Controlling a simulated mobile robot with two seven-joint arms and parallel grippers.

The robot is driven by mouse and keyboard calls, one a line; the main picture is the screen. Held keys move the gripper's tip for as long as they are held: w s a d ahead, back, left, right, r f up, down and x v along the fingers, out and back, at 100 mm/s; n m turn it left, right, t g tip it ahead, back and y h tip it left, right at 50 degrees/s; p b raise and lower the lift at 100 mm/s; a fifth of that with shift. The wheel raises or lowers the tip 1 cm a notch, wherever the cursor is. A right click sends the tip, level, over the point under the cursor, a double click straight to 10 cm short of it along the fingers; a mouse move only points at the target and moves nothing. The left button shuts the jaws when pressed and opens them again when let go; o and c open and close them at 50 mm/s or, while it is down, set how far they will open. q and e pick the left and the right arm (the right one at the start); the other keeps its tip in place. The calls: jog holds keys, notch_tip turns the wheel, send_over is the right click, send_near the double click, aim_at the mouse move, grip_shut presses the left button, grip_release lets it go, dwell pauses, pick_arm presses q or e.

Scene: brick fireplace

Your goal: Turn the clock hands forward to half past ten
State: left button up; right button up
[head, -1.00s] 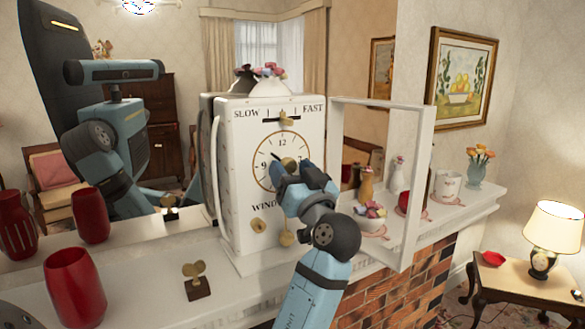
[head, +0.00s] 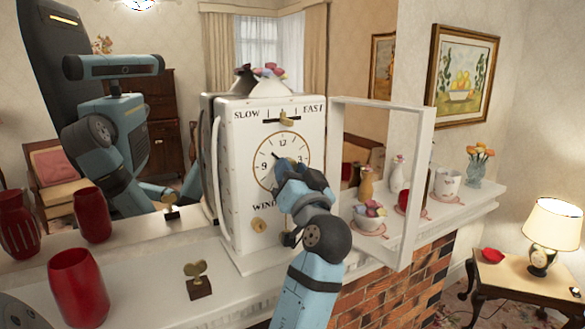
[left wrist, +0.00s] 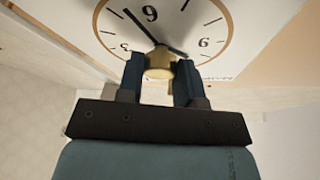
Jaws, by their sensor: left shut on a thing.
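The white clock (head: 230,235) stands on the mantel with its front door (head: 423,190) swung open to the right. In the head view a dark hand points up-left on the dial (head: 259,178), between nine and twelve. My left gripper (head: 284,168) is in front of the lower right of the dial and hides part of it. In the left wrist view, my left gripper (left wrist: 158,78) is shut on a brass knob (left wrist: 157,62) over the dial. A long dark hand (left wrist: 140,26) runs up-left from there and a shorter dark piece points right. My right gripper is out of view.
A flower bowl (head: 369,216) and cups stand behind the open door. The mirror behind reflects my body.

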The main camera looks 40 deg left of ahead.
pick_arm(q)
jog(key=shift+s+r+m+t+h+p, duration=0.1)
jog(key=shift+m+t+h+p, duration=0.35)
jog(key=shift+m, duration=0.45)
jog(key=shift+m+t+h+p, duration=0.25)
jog(key=shift+m+p, duration=0.35)
jog(key=shift+m, duration=0.3)
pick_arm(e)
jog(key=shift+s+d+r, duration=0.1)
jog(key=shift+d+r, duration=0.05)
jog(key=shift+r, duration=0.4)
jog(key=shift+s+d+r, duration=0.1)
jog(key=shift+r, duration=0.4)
pick_arm(q)
jog(key=o, duration=0.9)
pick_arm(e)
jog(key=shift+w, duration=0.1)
pick_arm(q)
jog(key=shift+o, duration=0.2)
jog(key=shift+f, duration=0.2)
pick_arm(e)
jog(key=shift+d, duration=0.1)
